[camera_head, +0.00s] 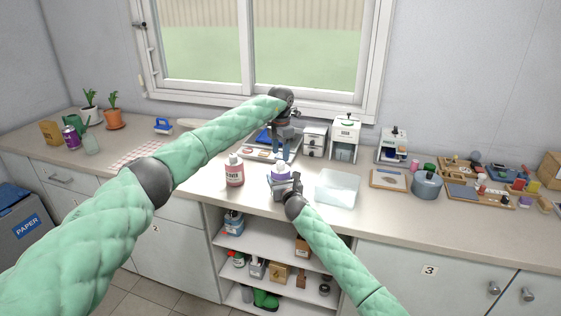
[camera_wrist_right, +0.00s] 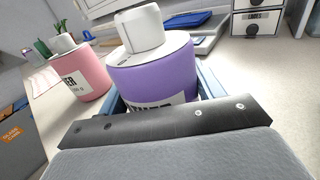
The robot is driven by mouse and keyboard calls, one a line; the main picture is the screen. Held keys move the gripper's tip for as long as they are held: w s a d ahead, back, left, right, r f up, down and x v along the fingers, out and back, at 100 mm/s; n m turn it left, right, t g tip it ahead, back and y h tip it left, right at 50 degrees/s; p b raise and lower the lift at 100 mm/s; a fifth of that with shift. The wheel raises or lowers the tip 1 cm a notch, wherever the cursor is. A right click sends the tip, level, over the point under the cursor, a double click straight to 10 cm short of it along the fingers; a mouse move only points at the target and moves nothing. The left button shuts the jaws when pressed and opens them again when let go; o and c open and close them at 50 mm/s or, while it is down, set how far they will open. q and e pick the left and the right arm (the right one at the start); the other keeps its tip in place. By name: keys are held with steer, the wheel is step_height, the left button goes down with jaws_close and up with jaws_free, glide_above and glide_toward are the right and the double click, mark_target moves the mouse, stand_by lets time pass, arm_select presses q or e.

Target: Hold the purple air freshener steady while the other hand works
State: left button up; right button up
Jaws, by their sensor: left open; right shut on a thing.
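The purple air freshener (camera_head: 280,171), a purple container with a white cap, stands upright near the counter's front edge. In the right wrist view the purple air freshener (camera_wrist_right: 155,75) fills the middle, with a partly hidden label. My right gripper (camera_head: 281,181) is shut on it from the front, with blue-grey fingers along its sides. My left gripper (camera_head: 284,154) is open and empty, pointing down just above and behind the air freshener. The left arm crosses the view from the lower left.
A pink bottle (camera_head: 235,172) stands close on the left; it also shows in the right wrist view (camera_wrist_right: 82,72). A clear tub (camera_head: 337,188) is close on the right. A tray (camera_head: 268,150) and small drawers (camera_head: 314,140) are behind. An open shelf (camera_head: 262,242) lies below.

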mark_target(280, 162)
arm_select(q)
steer(key=shift+f, duration=2.15)
steer(key=c, duration=1)
